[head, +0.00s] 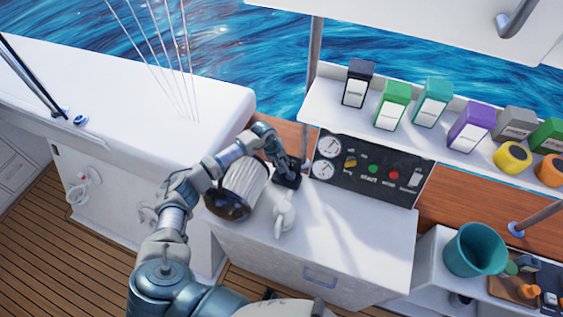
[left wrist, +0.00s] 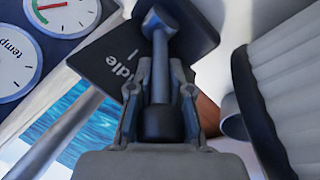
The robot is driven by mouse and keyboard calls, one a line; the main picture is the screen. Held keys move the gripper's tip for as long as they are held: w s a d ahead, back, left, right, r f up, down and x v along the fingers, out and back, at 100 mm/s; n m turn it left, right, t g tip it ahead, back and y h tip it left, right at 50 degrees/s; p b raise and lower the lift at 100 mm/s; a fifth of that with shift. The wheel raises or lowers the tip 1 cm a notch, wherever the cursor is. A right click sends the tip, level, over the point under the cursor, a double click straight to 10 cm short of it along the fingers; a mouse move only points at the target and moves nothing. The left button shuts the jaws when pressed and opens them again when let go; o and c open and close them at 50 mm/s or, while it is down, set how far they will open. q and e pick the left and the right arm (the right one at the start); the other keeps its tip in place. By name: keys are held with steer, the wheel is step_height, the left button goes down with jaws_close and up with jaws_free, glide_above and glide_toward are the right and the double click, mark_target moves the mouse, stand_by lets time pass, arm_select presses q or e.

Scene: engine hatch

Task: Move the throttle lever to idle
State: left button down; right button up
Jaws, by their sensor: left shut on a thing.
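The throttle is a black box (head: 291,180) at the back of the white console, left of the gauge panel. In the left wrist view, its black plate (left wrist: 105,62) bears the word "Idle" beside a line mark. The grey metal throttle lever (left wrist: 161,65) runs from a rounded pivot at the top to a dark end between my fingers. My left gripper (left wrist: 160,105) is shut on the lever, with a finger on each side. In the head view, the left gripper (head: 286,168) is at the throttle box and hides most of the lever. My right gripper is not in view.
A small white object (head: 284,215) sits in front of the throttle. The gauge panel (head: 370,168) is to the right. Several coloured boxes line the shelf (head: 325,98) above.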

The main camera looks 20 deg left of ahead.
arm_select(q)
steer(key=shift+w+d+r+y+b, duration=0.1)
steer(key=shift+d+r+y+b, duration=0.05)
steer(key=shift+d+y, duration=0.35)
steer(key=shift+d+r+y+b, duration=0.15)
steer(key=shift+d+y, duration=0.2)
steer(key=shift+y, duration=0.25)
steer(key=shift+d+m+y+b, duration=0.3)
steer(key=shift+d+y+b, duration=0.2)
steer(key=shift+d+y, duration=0.5)
steer(key=shift+a, duration=0.2)
steer(key=c, duration=1.1)
jaws_free()
steer(key=shift+c, duration=0.2)
steer(key=shift+r, duration=0.15)
steer(key=v, duration=0.7)
steer(key=shift+d, duration=0.2)
